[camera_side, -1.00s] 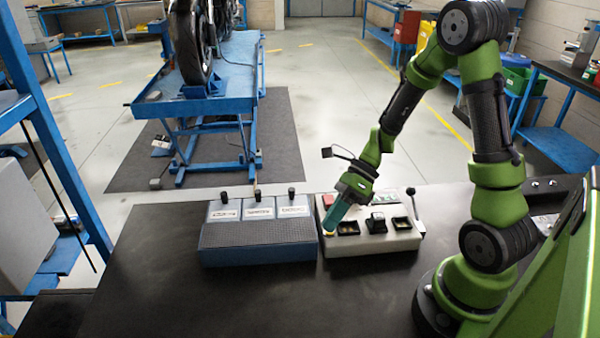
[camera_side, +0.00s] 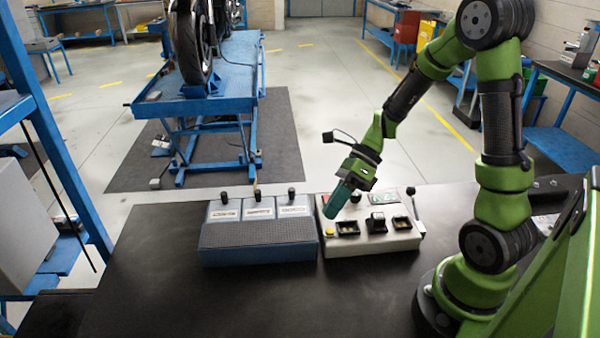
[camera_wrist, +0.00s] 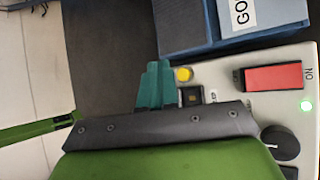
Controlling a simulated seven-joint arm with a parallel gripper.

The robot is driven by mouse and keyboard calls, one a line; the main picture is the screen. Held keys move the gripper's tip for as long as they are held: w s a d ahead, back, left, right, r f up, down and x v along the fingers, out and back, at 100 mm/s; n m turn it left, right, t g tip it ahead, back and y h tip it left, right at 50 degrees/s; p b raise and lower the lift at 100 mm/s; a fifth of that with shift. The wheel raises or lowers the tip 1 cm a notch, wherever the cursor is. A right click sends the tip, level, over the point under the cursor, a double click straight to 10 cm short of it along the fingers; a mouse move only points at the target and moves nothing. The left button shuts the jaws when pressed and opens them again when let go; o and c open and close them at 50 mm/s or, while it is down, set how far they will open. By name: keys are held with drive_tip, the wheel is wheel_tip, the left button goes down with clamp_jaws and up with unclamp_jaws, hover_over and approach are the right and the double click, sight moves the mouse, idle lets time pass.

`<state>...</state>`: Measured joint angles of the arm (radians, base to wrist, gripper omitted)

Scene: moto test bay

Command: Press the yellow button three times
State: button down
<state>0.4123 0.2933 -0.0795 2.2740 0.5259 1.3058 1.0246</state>
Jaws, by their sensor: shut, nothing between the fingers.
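The yellow button (camera_side: 330,232) sits at the front left corner of a light control box (camera_side: 385,240). In the wrist view the yellow button (camera_wrist: 183,74) shows just beside my fingertips. My gripper (camera_side: 336,212) is shut and empty, its teal fingers pointing down and left above the box. A visible gap separates the fingertips from the button in the side view. My gripper also shows in the wrist view (camera_wrist: 155,75), its fingers together.
A blue box (camera_side: 258,235) with several levers stands close on the left. The dark table (camera_side: 200,300) is clear in front.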

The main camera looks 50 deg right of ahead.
sight(332, 229)
drive_tip(key=shift+r, duration=1.45)
idle(1.4)
wheel_tip(332, 229, up, 4)
drive_tip(key=shift+f, duration=0.1)
drive_tip(key=shift+f, duration=4.45)
drive_tip(key=shift+f, duration=0.1)
drive_tip(key=shift+f, duration=0.3)
